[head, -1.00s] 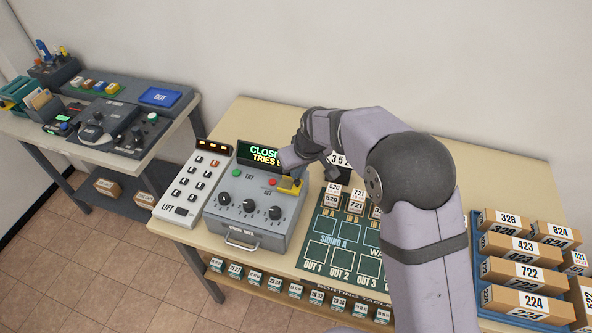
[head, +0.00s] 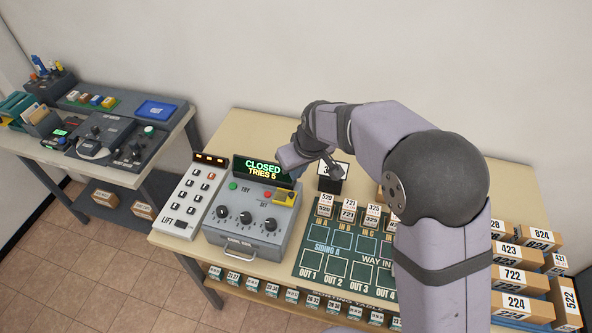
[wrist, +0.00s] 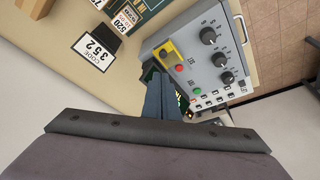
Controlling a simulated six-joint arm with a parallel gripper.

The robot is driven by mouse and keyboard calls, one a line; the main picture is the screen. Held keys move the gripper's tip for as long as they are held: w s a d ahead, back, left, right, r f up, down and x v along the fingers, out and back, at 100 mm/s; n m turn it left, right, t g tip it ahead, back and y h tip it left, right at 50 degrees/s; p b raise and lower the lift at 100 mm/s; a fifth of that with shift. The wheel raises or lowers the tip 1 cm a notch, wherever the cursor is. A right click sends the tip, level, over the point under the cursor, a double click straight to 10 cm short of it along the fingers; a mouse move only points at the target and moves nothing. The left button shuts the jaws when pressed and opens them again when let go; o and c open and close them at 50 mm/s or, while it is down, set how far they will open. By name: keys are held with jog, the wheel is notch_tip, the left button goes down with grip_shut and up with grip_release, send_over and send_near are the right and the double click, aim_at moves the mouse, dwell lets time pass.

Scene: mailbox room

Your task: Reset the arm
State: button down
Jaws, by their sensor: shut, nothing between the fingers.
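My arm reaches in from the right in the head view and bends over the table. My gripper (wrist: 165,92) shows in the wrist view, with its fingers together and empty, beside the grey lock box (wrist: 200,55). In the head view the grey box (head: 237,228) has several dials, a green and a red button and a yellow part (head: 284,197) at its upper right. Its display (head: 263,169) reads "CLOSED TRIES 5". In the head view the fingertips are hidden behind my wrist; I cannot tell whether they touch anything.
A lift keypad (head: 188,195) stands left of the box. A black holder with a code card (wrist: 92,50) reading 352 stands behind the green sorting board (head: 310,257). Numbered parcels (head: 520,280) fill a tray at right. A second table (head: 150,172) with devices stands at left.

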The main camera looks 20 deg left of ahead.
dwell(0.4)
jog(key=s+d+f+m+g+h, duration=0.2)
jog(key=s+d+f, duration=0.2)
jog(key=s+d, duration=0.35)
jog(key=s+d+f+m+g+h, duration=0.1)
jog(key=s+d+f+g, duration=0.1)
jog(key=s+d+f, duration=0.35)
jog(key=s+d+r+m+b, duration=0.2)
jog(key=s+d+m, duration=0.1)
jog(key=d, duration=0.5)
jog(key=s+d+r+m+t+b, duration=0.1)
jog(key=s+d+m+b, duration=0.1)
jog(key=s+d, duration=0.3)
jog(key=d+m, duration=0.1)
jog(key=d, duration=0.3)
jog(key=shift+d+r, duration=0.25)
jog(key=shift+r, duration=0.15)
jog(key=c, duration=2.4)
grip_release()
jog(key=shift+s, duration=0.1)
jog(key=shift+c, duration=0.2)
